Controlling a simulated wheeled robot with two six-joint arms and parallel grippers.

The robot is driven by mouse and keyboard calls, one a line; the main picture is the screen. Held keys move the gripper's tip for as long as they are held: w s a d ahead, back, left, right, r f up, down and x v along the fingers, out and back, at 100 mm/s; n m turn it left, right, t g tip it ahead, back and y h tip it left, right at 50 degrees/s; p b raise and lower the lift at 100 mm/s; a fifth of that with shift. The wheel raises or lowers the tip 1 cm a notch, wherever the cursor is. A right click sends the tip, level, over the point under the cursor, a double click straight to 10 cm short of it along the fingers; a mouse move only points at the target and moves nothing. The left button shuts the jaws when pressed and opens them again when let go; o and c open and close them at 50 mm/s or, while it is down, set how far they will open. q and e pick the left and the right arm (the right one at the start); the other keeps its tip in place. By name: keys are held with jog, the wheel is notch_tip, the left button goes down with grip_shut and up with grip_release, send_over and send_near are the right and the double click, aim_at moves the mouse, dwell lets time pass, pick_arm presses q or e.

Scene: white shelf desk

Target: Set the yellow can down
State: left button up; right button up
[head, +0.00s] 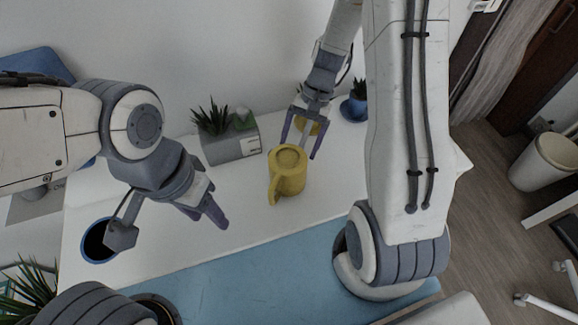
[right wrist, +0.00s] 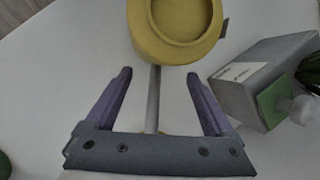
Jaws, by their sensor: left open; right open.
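The yellow can (head: 289,184) has a round body, a handle on its left side and a thin grey spout with a yellow end. It appears to stand upright on the white desk (head: 235,205). My right gripper (head: 301,143) is open over the spout. In the right wrist view the can's round top (right wrist: 178,30) is beyond the fingertips, and the grey spout runs between the open fingers (right wrist: 158,75), apart from both. The yellow spout end is mostly hidden by the gripper. My left gripper (head: 204,214) is open and empty, left of the can above the desk.
A grey planter (head: 228,150) with a spiky plant stands left of the can, against the wall. A small blue pot (head: 353,110) is at the back right. A blue cup (head: 86,243) is at the left. A blue mat (head: 250,285) covers the front; the desk beside the can is clear.

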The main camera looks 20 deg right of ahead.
jog(key=shift+x, duration=1.5)
grip_shut()
